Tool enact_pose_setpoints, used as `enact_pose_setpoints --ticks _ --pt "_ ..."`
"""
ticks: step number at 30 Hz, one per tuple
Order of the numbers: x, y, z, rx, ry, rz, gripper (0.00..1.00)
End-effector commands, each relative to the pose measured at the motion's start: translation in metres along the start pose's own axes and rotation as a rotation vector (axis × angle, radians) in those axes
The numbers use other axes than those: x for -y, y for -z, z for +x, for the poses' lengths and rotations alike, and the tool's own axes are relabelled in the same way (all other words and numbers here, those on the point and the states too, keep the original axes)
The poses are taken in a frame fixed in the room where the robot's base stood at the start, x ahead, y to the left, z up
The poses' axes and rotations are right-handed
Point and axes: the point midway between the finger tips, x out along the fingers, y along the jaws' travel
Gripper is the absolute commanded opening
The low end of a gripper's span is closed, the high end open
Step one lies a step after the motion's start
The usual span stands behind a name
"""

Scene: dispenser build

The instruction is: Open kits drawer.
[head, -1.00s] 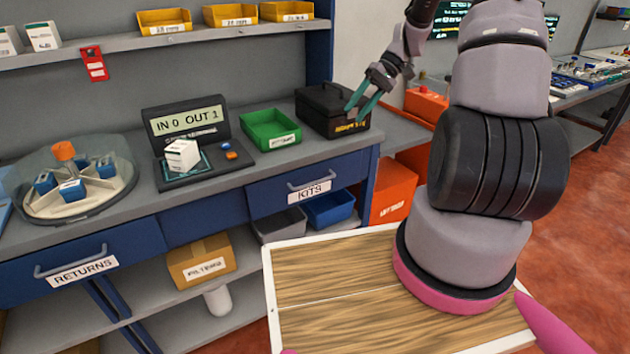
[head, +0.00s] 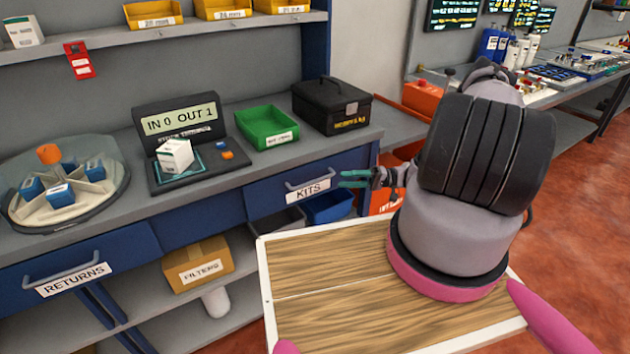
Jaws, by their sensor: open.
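The KITS drawer (head: 268,200) is a blue drawer front under the workbench, and it is shut. Its grey bar handle (head: 309,183) sits above a white KITS label (head: 308,192). My gripper (head: 345,179), with teal fingers, is just right of the handle at about its height, pointing left. Its fingers are open and empty, and a small gap shows between them and the handle. I cannot tell how far the fingers stand out from the drawer front.
The RETURNS drawer (head: 110,255) is shut at left. On the bench stand a carousel (head: 95,212), a display unit (head: 175,112), a green bin (head: 268,128) and a black box (head: 330,106). Blue and grey bins (head: 328,209) sit below the KITS drawer.

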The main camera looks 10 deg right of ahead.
Motion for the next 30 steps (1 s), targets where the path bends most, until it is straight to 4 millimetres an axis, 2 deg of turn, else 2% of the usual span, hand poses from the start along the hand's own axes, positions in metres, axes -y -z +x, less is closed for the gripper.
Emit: enact_pose_setpoints --ticks 5,12,18,23,30 --pt "0.000 -0.001 0.021 0.004 0.002 0.000 0.45" --pt "0.000 0.000 0.067 0.004 0.001 0.000 0.45" --pt "0.000 0.000 0.096 0.004 0.000 0.000 0.45" --pt "0.000 0.000 0.105 0.002 -0.001 0.000 0.45" --pt "0.000 0.000 0.107 0.002 -0.001 0.000 0.45"
